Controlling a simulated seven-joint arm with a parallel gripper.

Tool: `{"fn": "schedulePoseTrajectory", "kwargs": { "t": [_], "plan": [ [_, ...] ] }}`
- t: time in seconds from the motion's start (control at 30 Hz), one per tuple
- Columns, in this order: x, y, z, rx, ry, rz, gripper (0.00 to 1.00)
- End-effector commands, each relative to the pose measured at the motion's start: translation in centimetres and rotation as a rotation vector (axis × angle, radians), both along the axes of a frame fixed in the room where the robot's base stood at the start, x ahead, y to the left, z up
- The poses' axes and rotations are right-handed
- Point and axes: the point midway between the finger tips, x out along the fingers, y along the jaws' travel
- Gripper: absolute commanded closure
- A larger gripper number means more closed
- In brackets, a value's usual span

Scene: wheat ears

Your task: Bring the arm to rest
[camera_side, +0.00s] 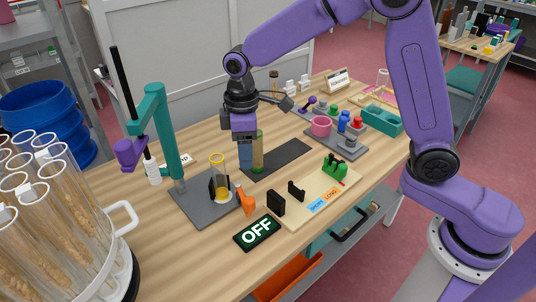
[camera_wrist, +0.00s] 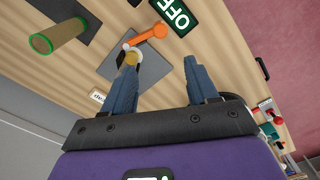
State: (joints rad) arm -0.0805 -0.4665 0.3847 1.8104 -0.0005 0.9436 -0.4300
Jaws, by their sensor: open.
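My gripper (camera_side: 245,160) hangs from the purple arm over the middle of the wooden table, fingers pointing down. In the wrist view its two blue fingers (camera_wrist: 160,75) stand wide apart with nothing between them. In the side view a green-rimmed tube (camera_side: 258,155) stands upright on a dark mat, close by the fingers; I cannot tell there whether they touch. In the wrist view this tube (camera_wrist: 58,38) lies well to the left of the fingers, apart from them.
A yellow-rimmed tube (camera_side: 217,172) stands on a grey plate beside a teal stand (camera_side: 163,120). An orange piece (camera_side: 246,203), an OFF sign (camera_side: 257,232) and a pale board (camera_side: 310,196) are in front. Large tubes fill the left.

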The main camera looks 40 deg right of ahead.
Motion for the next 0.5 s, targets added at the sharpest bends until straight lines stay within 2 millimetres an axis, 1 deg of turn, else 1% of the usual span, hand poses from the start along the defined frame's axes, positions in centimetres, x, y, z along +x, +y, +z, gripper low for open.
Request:
{"fn": "schedulePoseTrajectory", "kwargs": {
  "t": [0.13,0.23,0.37,0.5],
  "plan": [
    [-0.6,-0.2,0.2,0.001,-0.001,0.004,0.42],
    [-2.0,-0.5,0.8,0.003,-0.003,0.011,0.42],
    [-4.9,-1.4,1.6,0.005,-0.006,0.025,0.42],
    [-8.2,-2.8,2.3,0.008,-0.008,0.038,0.42]
  ]
}}
